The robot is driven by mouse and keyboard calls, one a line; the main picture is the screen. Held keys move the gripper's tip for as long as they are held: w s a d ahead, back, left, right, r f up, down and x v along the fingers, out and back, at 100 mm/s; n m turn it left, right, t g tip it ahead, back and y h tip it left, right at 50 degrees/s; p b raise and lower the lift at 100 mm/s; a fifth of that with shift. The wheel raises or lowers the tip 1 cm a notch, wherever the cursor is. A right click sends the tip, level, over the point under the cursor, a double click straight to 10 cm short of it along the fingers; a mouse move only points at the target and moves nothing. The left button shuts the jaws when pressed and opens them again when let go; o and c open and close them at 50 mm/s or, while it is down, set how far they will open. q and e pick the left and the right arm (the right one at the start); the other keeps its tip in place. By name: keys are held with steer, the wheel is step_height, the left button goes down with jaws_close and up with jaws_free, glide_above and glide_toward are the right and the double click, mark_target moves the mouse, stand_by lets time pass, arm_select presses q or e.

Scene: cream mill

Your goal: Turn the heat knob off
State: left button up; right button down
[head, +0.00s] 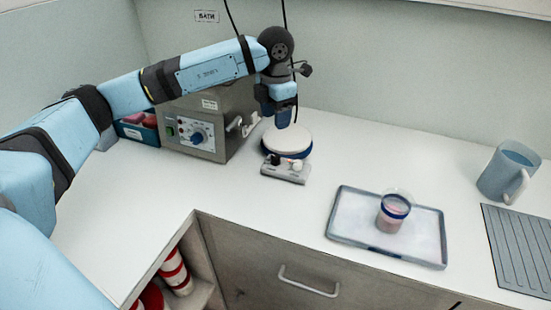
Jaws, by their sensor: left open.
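A small hotplate-like unit has a round white top (287,139) with a dark blue rim and a pale front panel (284,174). The panel carries a dark knob (274,159) on the left and a light knob (297,165) on the right. A grey box (208,118) behind it to the left has a blue dial (197,136) on its front. I cannot tell from labels which is the heat knob. My left gripper (284,118) points down above the back of the white top, apart from the knobs. It is open; its fingers overlap in this view. My right gripper is out of view.
A tray (345,225) holding a small jar (393,212) lies to the right. A blue-grey jug (505,172) and a ribbed grey mat (520,248) are at the far right. A blue bin (139,134) stands left of the grey box. The counter before the unit is clear.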

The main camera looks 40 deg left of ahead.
mark_target(275, 157)
arm_select(q)
step_height(275, 157, down, 13)
steer(key=shift+r, duration=0.2)
steer(key=shift+c, duration=0.7)
steer(key=c, duration=0.8)
